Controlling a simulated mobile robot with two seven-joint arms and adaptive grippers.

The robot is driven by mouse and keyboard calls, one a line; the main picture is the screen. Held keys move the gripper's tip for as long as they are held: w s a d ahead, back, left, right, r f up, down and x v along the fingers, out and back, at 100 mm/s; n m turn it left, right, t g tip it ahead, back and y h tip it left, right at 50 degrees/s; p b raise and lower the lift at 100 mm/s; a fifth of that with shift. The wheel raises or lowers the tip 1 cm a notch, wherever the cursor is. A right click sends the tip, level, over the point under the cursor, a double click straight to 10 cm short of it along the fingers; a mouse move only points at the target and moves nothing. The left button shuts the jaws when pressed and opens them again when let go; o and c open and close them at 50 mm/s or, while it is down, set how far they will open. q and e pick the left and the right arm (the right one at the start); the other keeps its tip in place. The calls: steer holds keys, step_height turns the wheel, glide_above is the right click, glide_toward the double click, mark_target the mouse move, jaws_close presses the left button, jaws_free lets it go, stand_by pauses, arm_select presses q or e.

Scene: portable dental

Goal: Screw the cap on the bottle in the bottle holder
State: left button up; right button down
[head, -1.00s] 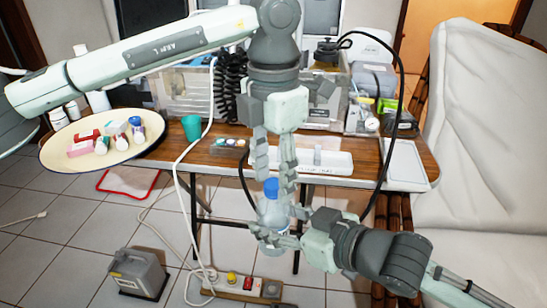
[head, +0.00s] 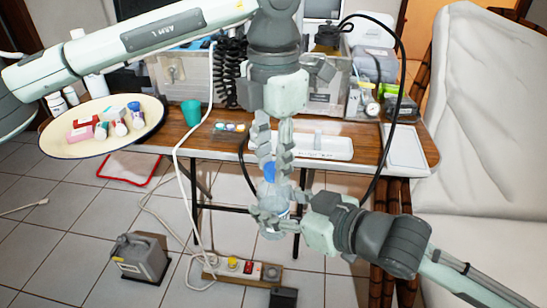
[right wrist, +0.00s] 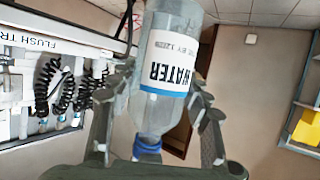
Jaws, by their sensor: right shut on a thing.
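A clear water bottle (head: 267,192) with a blue cap (head: 269,168) at its upper end is in the middle of the head view. My right gripper (head: 272,222) comes from the right and is shut around the bottle. In the right wrist view the bottle (right wrist: 165,70) shows a "WATER" label, with the blue cap (right wrist: 147,145) at the lower end of the picture. My left gripper (head: 274,160) points down with its fingers apart. One finger overlaps the bottle's top in the head view; I see no left finger touching the cap. I cannot make out a bottle holder.
Behind is a wooden table (head: 172,133) with a white tray (head: 325,154), a green cup (head: 191,112) and clear bins. An oval tray (head: 60,149) with small bottles is left. A power strip (head: 235,278) and grey case (head: 140,257) stand on the floor; a pale chair (head: 480,140) is right.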

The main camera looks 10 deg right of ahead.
arm_select(q)
steer(key=o, duration=0.3)
step_height(320, 180, up, 12)
steer(key=shift+r, duration=0.1)
stand_by(0.5)
stand_by(0.4)
